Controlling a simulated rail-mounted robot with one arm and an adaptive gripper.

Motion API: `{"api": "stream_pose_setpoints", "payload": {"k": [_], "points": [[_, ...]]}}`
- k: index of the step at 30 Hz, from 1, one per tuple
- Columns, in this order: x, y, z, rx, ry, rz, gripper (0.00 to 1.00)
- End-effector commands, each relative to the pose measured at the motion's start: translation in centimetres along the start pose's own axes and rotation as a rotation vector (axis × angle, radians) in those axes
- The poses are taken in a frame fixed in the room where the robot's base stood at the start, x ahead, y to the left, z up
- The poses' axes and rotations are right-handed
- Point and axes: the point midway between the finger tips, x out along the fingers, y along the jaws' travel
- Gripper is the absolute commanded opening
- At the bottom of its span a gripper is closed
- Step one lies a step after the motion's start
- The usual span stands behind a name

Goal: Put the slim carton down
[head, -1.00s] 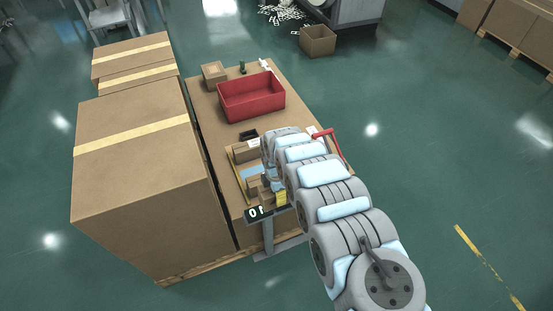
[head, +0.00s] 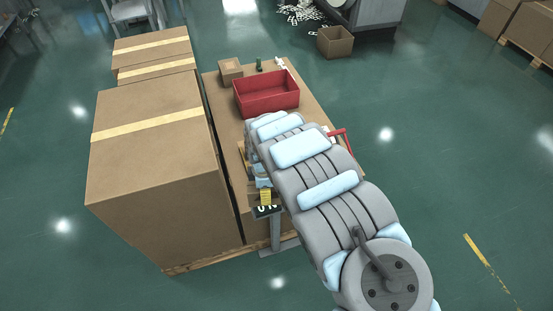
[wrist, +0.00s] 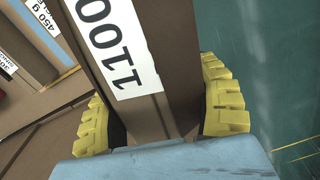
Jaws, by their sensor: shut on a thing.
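The slim carton (wrist: 172,60) is brown cardboard with a white label reading "1100" (wrist: 112,45). In the wrist view it stands between the yellow ribbed fingers of my gripper (wrist: 165,115), which is shut on it. The far end of the carton runs out of the top of the picture, so I cannot tell whether it touches anything below.
A red bin (head: 266,104) and a small box (head: 230,70) are on the table's far half. Tall cartons (head: 150,170) stand along its left side. In the wrist view another carton, labelled 450 g (wrist: 42,15), lies at the upper left. A scale display (head: 267,211) is at the near edge.

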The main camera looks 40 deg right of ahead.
Motion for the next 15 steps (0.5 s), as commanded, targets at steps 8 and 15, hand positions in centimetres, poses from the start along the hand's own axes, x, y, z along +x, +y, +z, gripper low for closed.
{"api": "stream_pose_setpoints", "payload": {"k": [8,15], "points": [[-2.7,-0.5,-3.5,0.097,-0.002,0.003,0.23],[-4.1,-0.9,-5.7,0.16,-0.001,0.002,0.23]]}}
